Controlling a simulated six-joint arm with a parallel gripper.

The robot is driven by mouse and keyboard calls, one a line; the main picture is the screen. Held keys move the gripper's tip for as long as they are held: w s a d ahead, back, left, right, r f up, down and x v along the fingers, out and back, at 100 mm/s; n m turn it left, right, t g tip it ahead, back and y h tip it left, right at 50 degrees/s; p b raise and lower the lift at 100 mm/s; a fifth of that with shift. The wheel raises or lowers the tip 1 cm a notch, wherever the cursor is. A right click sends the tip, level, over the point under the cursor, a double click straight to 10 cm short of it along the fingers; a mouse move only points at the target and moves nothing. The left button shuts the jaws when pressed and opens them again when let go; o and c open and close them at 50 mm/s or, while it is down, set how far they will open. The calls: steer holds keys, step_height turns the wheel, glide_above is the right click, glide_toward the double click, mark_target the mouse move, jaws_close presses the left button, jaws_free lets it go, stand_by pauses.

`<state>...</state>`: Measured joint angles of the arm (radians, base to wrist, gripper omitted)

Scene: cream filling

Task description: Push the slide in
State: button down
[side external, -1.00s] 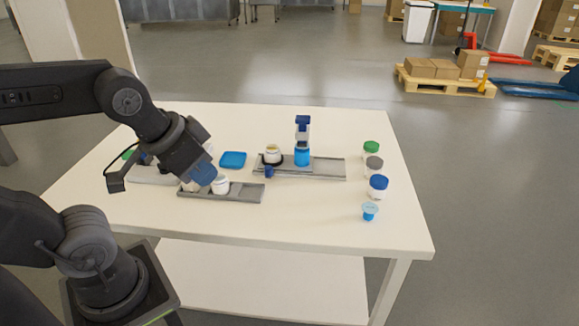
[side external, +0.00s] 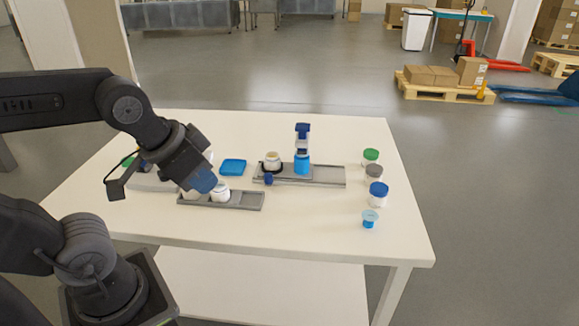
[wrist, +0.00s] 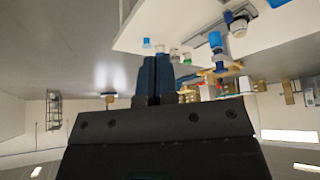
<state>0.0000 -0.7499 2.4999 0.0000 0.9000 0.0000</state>
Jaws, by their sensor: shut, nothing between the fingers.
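The slide appears to be the small black holder with a blue knob (side external: 268,179) on the grey rail (side external: 325,174) in the side view. A white jar (side external: 272,159) sits in the holder. It stands just left of the blue filling station (side external: 302,150), apart from it. My gripper (side external: 204,182) is shut and empty, low over the front grey tray (side external: 245,201), left of the knob and clear of it. A white jar (side external: 220,194) on that tray is close to my fingertips; contact cannot be told. In the wrist view my closed blue fingers (wrist: 153,78) point toward the tilted table.
Jars with green (side external: 371,154), grey (side external: 374,170) and blue (side external: 378,187) lids stand at the table's right, with a light-blue cup (side external: 370,217) in front. A flat blue piece (side external: 233,166) lies behind the front tray. The front right of the table (side external: 310,225) is clear.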

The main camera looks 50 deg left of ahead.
steer(key=c, duration=1.8)
jaws_free()
steer(key=shift+o, duration=0.6)
steer(key=shift+w+a+r, duration=0.1)
steer(key=shift+w, duration=0.05)
steer(key=o, duration=0.5)
steer(key=shift+g, duration=0.6)
steer(key=w, duration=0.2)
steer(key=w+a+r, duration=0.1)
steer(key=w+a, duration=0.1)
steer(key=w, duration=0.1)
steer(key=shift+w+r, duration=0.3)
steer(key=shift+c, duration=0.2)
steer(key=shift+o, duration=0.3)
steer(key=w+a+m+g, duration=0.1)
steer(key=w+a, duration=0.4)
steer(key=w, duration=0.3)
steer(key=shift+w+f+g+y, duration=0.25)
steer(key=shift+g+y, duration=0.05)
steer(key=shift+g, duration=0.1)
steer(key=m+g, duration=0.1)
steer(key=g, duration=0.2)
glide_above(268, 174)
step_height(268, 174, down, 9)
step_height(268, 174, down, 13)
steer(key=shift+d+f, duration=0.15)
steer(key=shift+f, duration=0.05)
